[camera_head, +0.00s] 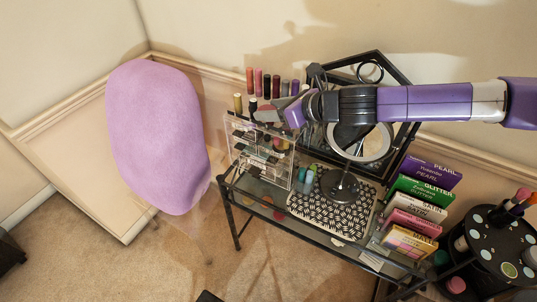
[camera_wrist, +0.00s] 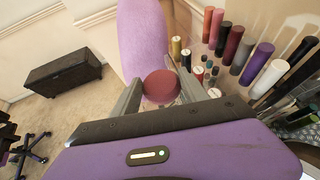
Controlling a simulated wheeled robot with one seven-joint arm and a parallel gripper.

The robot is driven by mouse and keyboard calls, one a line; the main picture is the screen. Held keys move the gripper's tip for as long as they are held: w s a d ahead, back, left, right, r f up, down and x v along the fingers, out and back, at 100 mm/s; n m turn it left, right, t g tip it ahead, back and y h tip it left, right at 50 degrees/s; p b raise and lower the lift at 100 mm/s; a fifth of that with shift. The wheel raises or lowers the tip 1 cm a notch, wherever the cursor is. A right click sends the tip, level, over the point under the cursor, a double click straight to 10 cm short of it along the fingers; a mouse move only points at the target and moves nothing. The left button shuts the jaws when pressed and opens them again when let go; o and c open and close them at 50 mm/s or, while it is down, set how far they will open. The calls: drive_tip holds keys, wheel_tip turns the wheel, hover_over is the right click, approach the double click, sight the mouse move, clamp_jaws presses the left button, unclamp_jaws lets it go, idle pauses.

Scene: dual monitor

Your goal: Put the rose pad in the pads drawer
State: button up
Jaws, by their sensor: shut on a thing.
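The rose pad is a round, dusky red disc (camera_wrist: 160,84), held between the two fingers of my gripper (camera_wrist: 161,92) in the wrist view. In the head view my gripper (camera_head: 278,114) is above the top of a clear organizer (camera_head: 243,150) with several stacked drawers. The pad is small and partly hidden there by the fingers. The organizer stands on the left of the glass-topped table (camera_head: 262,209). I cannot read any drawer label, so I cannot tell which one is the pads drawer.
Tall colored tubes (camera_head: 267,84) stand close behind my gripper. A round mirror (camera_head: 358,145) on a stand is right of the organizer. Several colored boxes (camera_head: 419,202) line the table's right side. A lilac oval chair back (camera_head: 157,135) is at the left.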

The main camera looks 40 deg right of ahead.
sight(271, 160)
wheel_tip(271, 160, down, 17)
drive_tip(key=shift+f+p, duration=0.1)
drive_tip(key=shift+p, duration=0.6)
drive_tip(key=o, duration=1)
drive_tip(key=shift+o, duration=0.2)
